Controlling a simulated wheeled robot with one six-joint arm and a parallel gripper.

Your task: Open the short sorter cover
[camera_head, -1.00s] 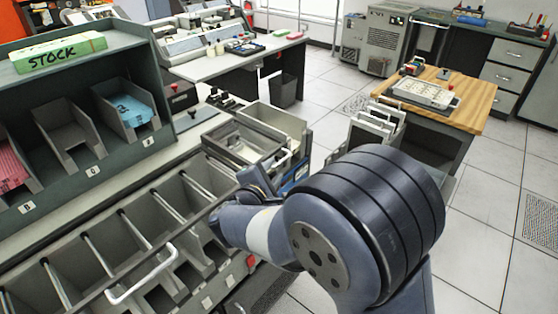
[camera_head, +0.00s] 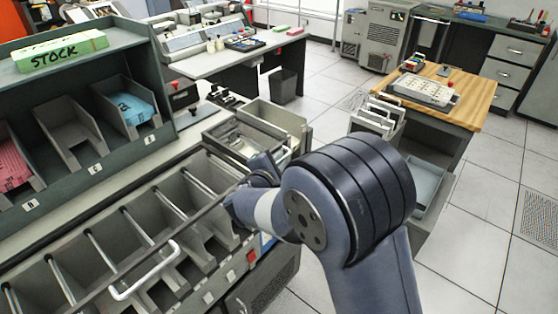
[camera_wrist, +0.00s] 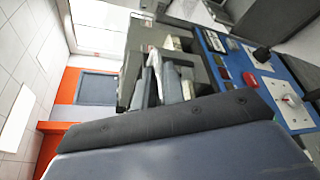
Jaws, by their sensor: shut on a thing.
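The sorter runs diagonally across the left and middle of the head view. Its short cover (camera_head: 232,137) is the grey-framed piece at the far end, with a white handle (camera_head: 284,157) at its near right corner. My gripper (camera_head: 265,164) is at that corner and appears shut on the handle. My own wrist hides most of the contact. In the wrist view the gripper fingers (camera_wrist: 166,76) are close together in front of dark grey panels. I cannot tell how far the cover is raised.
The long pocket row has another white handle (camera_head: 145,271). A green stock shelf (camera_head: 95,172) stands behind it at left. A wood-topped cart (camera_head: 470,105) stands to the right. The blue control panel (camera_wrist: 240,70) is close by the gripper. Floor is clear at right.

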